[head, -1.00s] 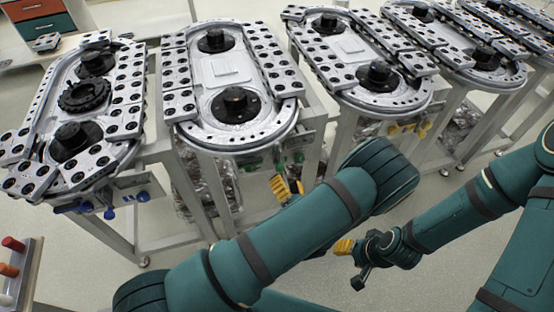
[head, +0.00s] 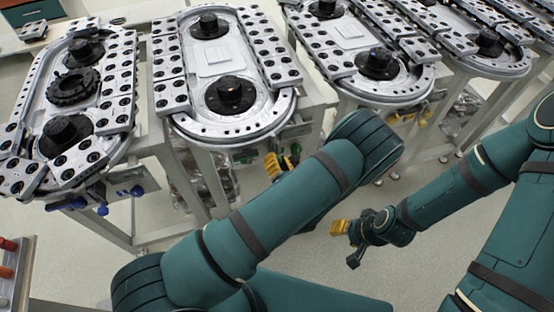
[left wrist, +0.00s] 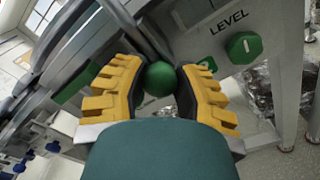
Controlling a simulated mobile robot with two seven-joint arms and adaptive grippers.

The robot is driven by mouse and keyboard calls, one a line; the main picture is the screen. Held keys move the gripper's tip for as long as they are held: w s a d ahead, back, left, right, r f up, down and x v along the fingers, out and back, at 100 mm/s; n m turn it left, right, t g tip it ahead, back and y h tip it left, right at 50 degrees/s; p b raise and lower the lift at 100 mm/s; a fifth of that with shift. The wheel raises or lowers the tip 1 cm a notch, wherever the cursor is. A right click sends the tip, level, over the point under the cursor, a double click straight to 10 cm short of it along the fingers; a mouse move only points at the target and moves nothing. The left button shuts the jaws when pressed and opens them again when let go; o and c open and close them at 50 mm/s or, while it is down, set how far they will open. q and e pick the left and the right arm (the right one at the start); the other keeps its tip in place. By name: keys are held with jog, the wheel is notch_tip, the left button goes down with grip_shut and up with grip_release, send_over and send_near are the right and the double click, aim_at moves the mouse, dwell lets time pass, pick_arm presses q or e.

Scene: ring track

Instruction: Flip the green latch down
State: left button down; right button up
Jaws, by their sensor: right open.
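In the left wrist view a round green knob (left wrist: 160,78) sits between my left gripper's (left wrist: 158,88) yellow fingers. The fingers are spread on either side of it, with little gap; contact cannot be told. Which part is the latch is not certain. In the head view my left gripper (head: 280,166) is below the front of the second ring track (head: 230,120), its target side mostly hidden. My right gripper (head: 341,228) is open and empty.
The left neighbouring track has blue knobs (head: 137,191) on its front. The right neighbour has yellow knobs (head: 408,116). Metal table legs stand below the tracks. Open floor (head: 330,265) lies under my right gripper.

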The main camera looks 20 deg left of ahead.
pick_arm(q)
notch_tip(320, 180, down, 3)
jog(key=shift+r+b, duration=0.2)
jog(key=shift+b, duration=0.55)
jog(key=c, duration=0.6)
grip_release()
jog(key=shift+f, duration=0.1)
jog(key=shift+c, duration=0.2)
jog(key=shift+s, duration=0.1)
jog(key=v, duration=0.7)
jog(key=shift+s+d, duration=0.1)
